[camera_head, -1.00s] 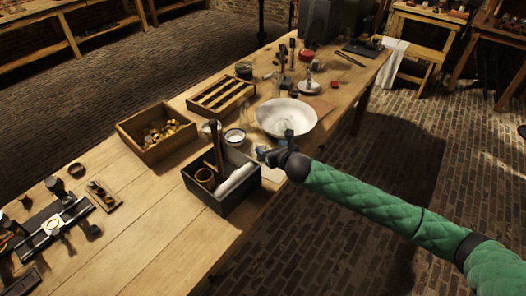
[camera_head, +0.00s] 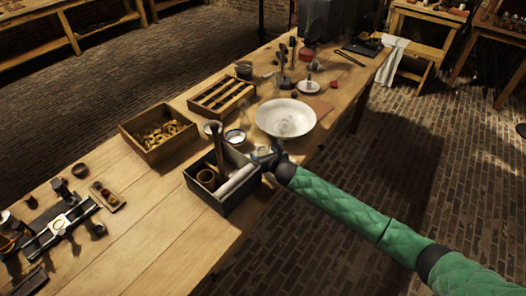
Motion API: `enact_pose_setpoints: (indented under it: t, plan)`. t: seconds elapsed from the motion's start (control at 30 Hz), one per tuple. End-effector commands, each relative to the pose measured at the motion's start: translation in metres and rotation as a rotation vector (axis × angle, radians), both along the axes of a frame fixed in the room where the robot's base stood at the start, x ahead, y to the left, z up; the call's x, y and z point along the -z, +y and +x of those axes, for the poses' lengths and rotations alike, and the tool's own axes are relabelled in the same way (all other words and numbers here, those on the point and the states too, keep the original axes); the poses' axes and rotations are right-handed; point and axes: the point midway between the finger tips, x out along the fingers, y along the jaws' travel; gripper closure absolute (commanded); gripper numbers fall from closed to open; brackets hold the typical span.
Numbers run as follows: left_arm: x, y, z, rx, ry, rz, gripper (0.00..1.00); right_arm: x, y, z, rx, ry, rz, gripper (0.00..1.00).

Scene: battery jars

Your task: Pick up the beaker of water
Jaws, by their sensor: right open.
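My right gripper (camera_head: 262,155) is open, just past the upper right edge of the dark box and in front of the white bowl. Its jaws are small and dark, and what lies between them is too small to make out. A faint clear glass vessel (camera_head: 245,117) stands left of the white bowl, behind the small white dish. It may be the beaker, but I cannot tell its water level. My left gripper is not in view.
A dark box (camera_head: 225,207) with rolls and a wooden handle stands near the table's front edge. A wide white bowl (camera_head: 286,112), a small white dish (camera_head: 235,136), a wooden box of brass parts (camera_head: 130,137) and a slotted wooden tray (camera_head: 193,101) surround the spot.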

Motion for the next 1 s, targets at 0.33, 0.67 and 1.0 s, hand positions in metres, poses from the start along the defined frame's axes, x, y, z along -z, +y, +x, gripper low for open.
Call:
enact_pose_setpoints:
  t: [0.33,0.67,1.0]
  plan:
    - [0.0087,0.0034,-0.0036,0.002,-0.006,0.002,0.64,0.0056,0.0054,0.0112,0.0,0.0,0.0,0.25]
    - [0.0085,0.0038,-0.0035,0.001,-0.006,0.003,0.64,0.0054,0.0053,0.0111,0.0,0.0,0.0,0.73]
    - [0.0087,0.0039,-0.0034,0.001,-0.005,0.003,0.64,0.0044,0.0053,0.0113,0.0,0.0,0.0,0.78]
